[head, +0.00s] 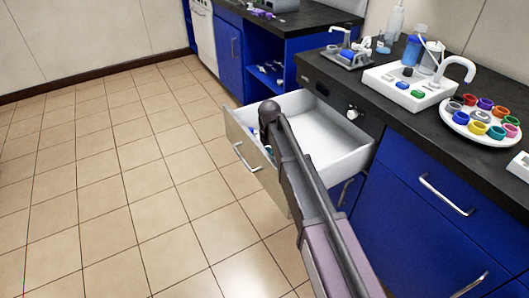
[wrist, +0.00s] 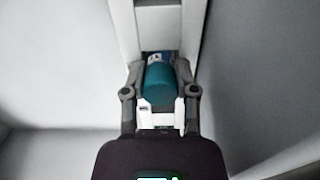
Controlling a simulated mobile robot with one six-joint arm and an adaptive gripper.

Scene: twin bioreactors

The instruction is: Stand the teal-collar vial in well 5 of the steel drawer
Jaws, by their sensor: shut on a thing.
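The teal-collar vial (wrist: 160,82) is between the fingers of my gripper (wrist: 160,72) in the wrist view, its teal side facing the camera. My gripper is shut on it. A blue and white patch shows at the vial's far end. Beyond it are white walls (wrist: 125,25) with a crossbar, like a narrow compartment; no well number is readable. I cannot tell whether the vial touches a well floor. In the head view the drawer (head: 345,165) is pulled open, with a pale interior.
On the dark counter stand a white tray (head: 410,85) with a curved spout and a round plate (head: 456,121) of several coloured rings. Blue cabinets (head: 430,220) line the right. Tiled floor at left is clear.

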